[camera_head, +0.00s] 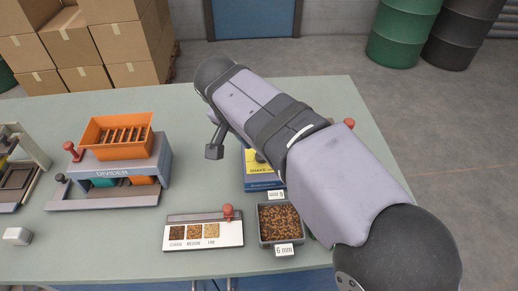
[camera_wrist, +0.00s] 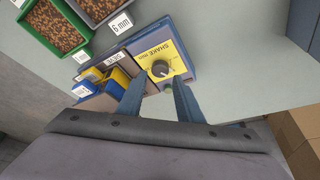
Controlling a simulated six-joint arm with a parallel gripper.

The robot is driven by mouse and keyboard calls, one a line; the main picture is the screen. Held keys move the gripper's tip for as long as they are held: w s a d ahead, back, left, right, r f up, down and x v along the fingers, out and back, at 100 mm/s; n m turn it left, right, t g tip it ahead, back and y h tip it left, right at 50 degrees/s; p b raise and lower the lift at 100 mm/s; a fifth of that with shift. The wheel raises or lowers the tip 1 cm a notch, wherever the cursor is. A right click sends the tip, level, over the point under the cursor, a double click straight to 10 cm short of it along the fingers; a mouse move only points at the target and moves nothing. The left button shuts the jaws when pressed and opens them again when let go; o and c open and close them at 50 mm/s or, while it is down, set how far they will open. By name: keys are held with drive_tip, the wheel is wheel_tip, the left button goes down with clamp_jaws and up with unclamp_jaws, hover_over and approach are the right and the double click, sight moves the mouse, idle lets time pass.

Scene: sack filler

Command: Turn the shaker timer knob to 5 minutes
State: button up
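The shaker is a blue unit with a yellow "SHAKE" timer panel (camera_wrist: 155,48). The dark round timer knob (camera_wrist: 160,69) sits on this panel in the wrist view. My gripper (camera_wrist: 161,82) is open, with its two blue-grey fingers apart and their tips close to the knob, one toward each side. I cannot tell whether either finger touches it. The pointer's setting is too small to read. In the head view, my arm covers most of the shaker, and only part of its yellow panel (camera_head: 262,169) shows; the knob and fingertips are hidden there.
A tray of brown granules marked "6 mm" (camera_head: 261,237) stands in front of the shaker. A sample board (camera_head: 190,239) with a red knob lies left of it. The divider (camera_head: 110,173) with an orange hopper (camera_head: 98,152) stands further left. Bare table lies between divider and shaker.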

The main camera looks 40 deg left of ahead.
drive_tip(key=shift+v, duration=1.55)
drive_tip(key=shift+m+t, duration=0.3)
drive_tip(key=shift+m, duration=0.5)
drive_tip(key=w+d+r+p, duration=0.1)
drive_tip(key=w+d, duration=0.2)
drive_tip(key=w+d+r+p, duration=0.1)
drive_tip(key=w+d+r, duration=0.1)
drive_tip(key=w+d, duration=0.1)
drive_tip(key=w+d+r+p, duration=0.1)
drive_tip(key=w+d, duration=0.3)
drive_tip(key=shift+w+r, duration=0.2)
drive_tip(key=shift+r, duration=0.05)
drive_tip(key=s+d+f+g+h+p, duration=0.15)
drive_tip(key=d+f, duration=0.35)
drive_tip(key=d, duration=0.9)
drive_tip(key=d+f+g+p, duration=0.2)
drive_tip(key=d+f+p, duration=0.15)
drive_tip(key=d, duration=1.05)
drive_tip(key=s+d+f+g, duration=0.1)
drive_tip(key=s+d+f, duration=0.1)
drive_tip(key=s+d, duration=0.2)
drive_tip(key=s+d+f+p, duration=0.1)
drive_tip(key=s+d+f, duration=0.2)
drive_tip(key=s, duration=0.3)
drive_tip(key=shift+d+g+y, duration=0.35)
drive_tip(key=shift+d+y, duration=0.05)
drive_tip(key=shift+y, duration=0.05)
